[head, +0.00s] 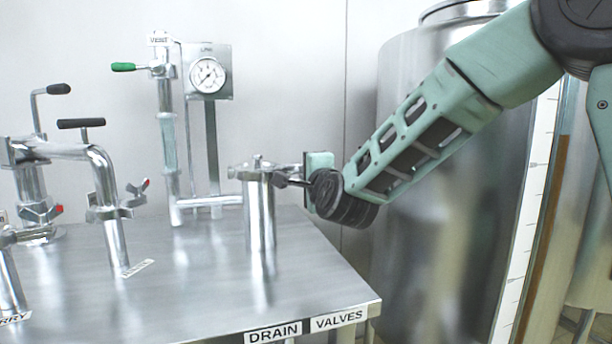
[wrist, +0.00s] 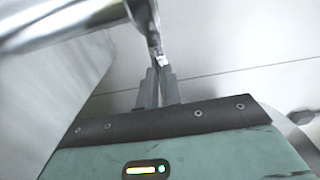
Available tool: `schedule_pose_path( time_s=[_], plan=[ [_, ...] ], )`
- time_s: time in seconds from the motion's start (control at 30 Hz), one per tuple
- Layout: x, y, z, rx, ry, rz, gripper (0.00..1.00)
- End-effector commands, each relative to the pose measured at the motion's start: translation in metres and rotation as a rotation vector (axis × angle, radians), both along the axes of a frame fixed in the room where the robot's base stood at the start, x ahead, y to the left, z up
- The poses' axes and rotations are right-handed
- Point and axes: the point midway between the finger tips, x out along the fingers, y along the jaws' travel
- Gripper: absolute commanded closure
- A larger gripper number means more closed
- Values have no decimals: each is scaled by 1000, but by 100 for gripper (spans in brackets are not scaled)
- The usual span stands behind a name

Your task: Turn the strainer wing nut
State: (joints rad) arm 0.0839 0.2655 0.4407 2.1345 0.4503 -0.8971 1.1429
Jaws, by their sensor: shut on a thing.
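The strainer is an upright steel cylinder (head: 259,215) near the right back of the steel table, with a clamp around its top. My gripper (head: 284,181) reaches it from the right, at the height of the clamp. In the wrist view my gripper (wrist: 160,72) has its two grey fingers close together on a small metal piece, the strainer wing nut (wrist: 160,58), beside the shiny cylinder (wrist: 60,20). The fingers hide most of the nut. In the head view the nut is too small and covered to make out clearly.
A pressure gauge (head: 207,75) and a sight-glass pipe (head: 168,145) with a green lever (head: 124,67) stand behind the strainer. Bent pipes with clamps (head: 107,205) stand at the left. A large steel tank (head: 420,200) is at the right. The front middle of the table (head: 190,290) is clear.

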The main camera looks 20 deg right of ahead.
Motion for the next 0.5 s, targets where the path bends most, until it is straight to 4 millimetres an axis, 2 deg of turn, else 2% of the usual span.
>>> schedule_pose_path(
  time_s=[0.13,0.23,0.5],
  plan=[
    [0,-1,-1,0,2,-1,100],
    [0,-1,-1,0,1,-1,72],
    [0,0,0,-1,0,-1,72]
  ],
)
